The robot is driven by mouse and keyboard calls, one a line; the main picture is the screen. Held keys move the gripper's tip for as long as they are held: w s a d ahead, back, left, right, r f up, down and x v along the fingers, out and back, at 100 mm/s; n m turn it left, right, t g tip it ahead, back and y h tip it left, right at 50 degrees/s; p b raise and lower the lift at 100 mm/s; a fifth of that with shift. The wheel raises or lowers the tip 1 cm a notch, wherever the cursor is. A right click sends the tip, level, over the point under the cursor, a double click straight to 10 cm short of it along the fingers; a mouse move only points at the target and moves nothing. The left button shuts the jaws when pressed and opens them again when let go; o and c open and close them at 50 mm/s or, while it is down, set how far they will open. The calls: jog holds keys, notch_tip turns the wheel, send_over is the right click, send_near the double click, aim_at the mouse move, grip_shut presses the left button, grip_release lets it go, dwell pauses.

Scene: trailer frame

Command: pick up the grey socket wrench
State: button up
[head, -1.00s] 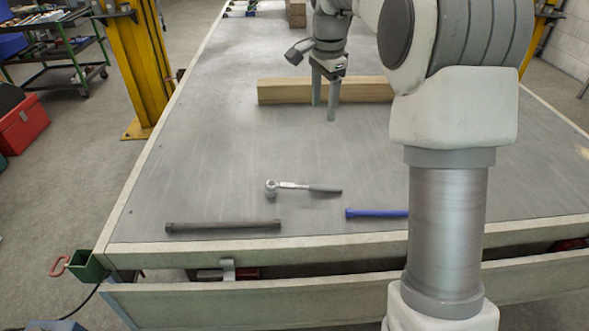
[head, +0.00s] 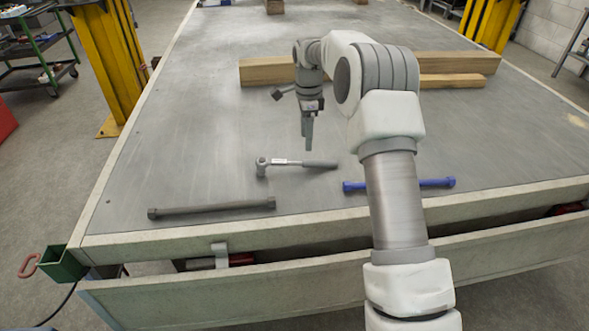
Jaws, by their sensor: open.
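The grey socket wrench (head: 296,162) lies flat on the trailer bed (head: 170,150), its round head at the left and its dark handle at the right. My gripper (head: 308,147) points down just above and behind the handle, seen almost edge-on so that the fingers overlap. It is open with nothing visible between its fingers. I cannot tell the exact height of the fingertips above the bed.
A dark grey bar (head: 212,208) lies in front to the left, and a blue bar (head: 430,183) to the right, partly behind my arm. Wooden beams (head: 262,71) lie behind my gripper. The bed's front edge (head: 200,238) is close; the left of the bed is clear.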

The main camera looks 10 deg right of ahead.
aim_at(304, 161)
notch_tip(304, 161, down, 4)
jog(key=shift+r+b, duration=0.15)
jog(key=shift+b, duration=0.25)
jog(key=f, duration=0.1)
jog(key=f+b, duration=0.1)
jog(key=f, duration=0.1)
jog(key=f+b, duration=0.1)
jog(key=f, duration=0.1)
jog(key=shift+s+a, duration=0.15)
jog(key=shift+a, duration=0.15)
jog(key=shift+c, duration=0.3)
grip_shut()
dwell(0.6)
